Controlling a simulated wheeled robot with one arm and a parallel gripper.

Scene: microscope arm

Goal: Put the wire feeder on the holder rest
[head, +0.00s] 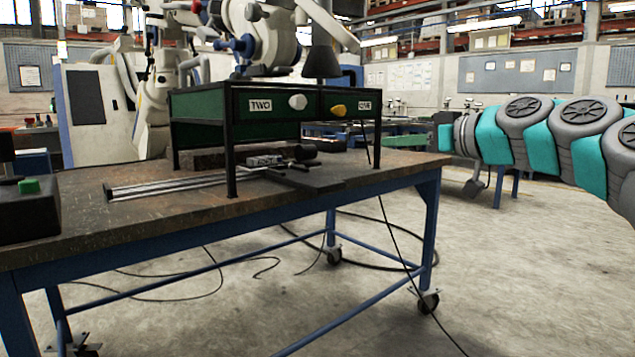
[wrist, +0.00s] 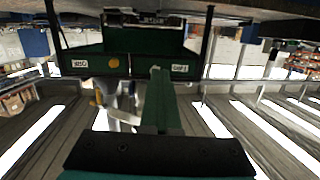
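I cannot tell for sure which thing is the wire feeder or the holder rest. A grey-white jointed device (head: 262,35) with blue and red parts stands on the green two-drawer unit (head: 262,133). A dark grey cone (head: 321,60) stands beside it. A metal clamp-like tool (head: 280,161) lies on the table below the drawers. My gripper (head: 446,138) points left, in the air right of the table, apart from these things. The wrist view is upside down; a green bar and dark plate fill its middle and bottom, hiding part of the unit (wrist: 90,66). Its opening is unclear.
The worn table (head: 120,205) has blue legs on casters. A metal rail (head: 165,187) lies on it, with a dark box with a green button (head: 28,187) at left. A cable hangs off the right side. The floor (head: 530,270) at right is clear.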

